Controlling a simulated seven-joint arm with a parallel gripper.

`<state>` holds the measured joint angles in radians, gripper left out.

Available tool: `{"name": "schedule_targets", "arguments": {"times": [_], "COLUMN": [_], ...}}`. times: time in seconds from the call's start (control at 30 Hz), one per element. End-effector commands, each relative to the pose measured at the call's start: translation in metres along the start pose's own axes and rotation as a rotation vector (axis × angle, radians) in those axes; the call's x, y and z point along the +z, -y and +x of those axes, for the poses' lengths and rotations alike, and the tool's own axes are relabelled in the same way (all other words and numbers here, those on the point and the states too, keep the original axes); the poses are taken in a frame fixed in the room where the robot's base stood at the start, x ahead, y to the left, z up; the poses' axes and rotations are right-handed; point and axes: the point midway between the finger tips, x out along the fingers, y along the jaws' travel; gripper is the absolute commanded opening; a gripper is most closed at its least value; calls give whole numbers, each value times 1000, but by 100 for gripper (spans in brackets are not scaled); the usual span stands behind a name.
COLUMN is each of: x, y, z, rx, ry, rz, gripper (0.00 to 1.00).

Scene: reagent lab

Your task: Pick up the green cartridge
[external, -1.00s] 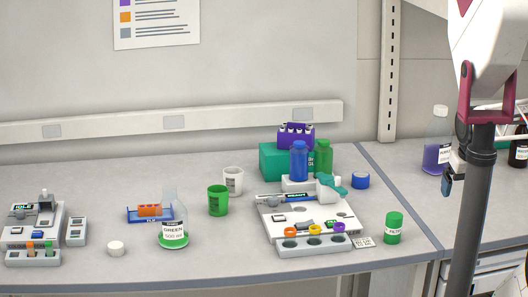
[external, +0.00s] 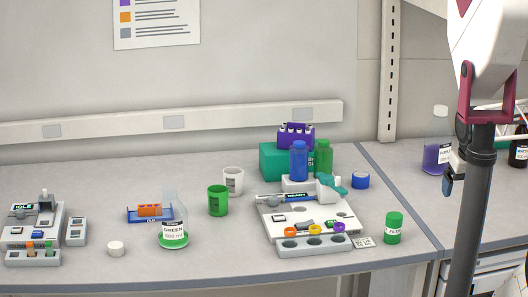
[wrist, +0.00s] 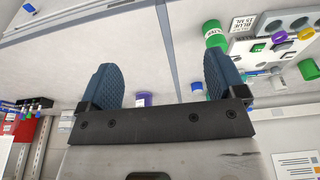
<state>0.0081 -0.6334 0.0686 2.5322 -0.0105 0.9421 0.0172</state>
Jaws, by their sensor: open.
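The green cartridge (external: 393,228) is a short upright green cylinder with a white label that seems to read FILTER. It stands on the bench right of the white READY device. In the wrist view the green cartridge (wrist: 215,36) shows at the upper right, beyond the right finger and outside the jaw gap. My gripper (external: 448,184) is off to the right, partly hidden by my arm, and well apart from the cartridge. In the wrist view my gripper (wrist: 160,80) is open, with two blue ribbed fingers and nothing held between them.
A white device (external: 305,222) with a small cup rack and a printed card (external: 363,242) stand left of the cartridge. A blue cap (external: 360,180) lies behind it. A purple bottle (external: 437,155) stands on the right bench. Bench around the cartridge's right side is clear.

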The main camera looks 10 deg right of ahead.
Motion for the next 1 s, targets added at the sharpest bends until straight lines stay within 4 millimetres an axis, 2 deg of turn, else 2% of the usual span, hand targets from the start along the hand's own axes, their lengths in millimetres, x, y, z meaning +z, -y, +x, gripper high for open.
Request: {"name": "schedule_targets", "arguments": {"times": [0.37,0.57,0.77,1.0], "x": [0,1,3,-1], "y": [0,8,26,55], "z": [0,9,30,58], "rx": [-3,-53,-179,-380], "ry": [1,21,74,173], "rz": [4,75,264,598], "gripper": [80,80,80,80]}}
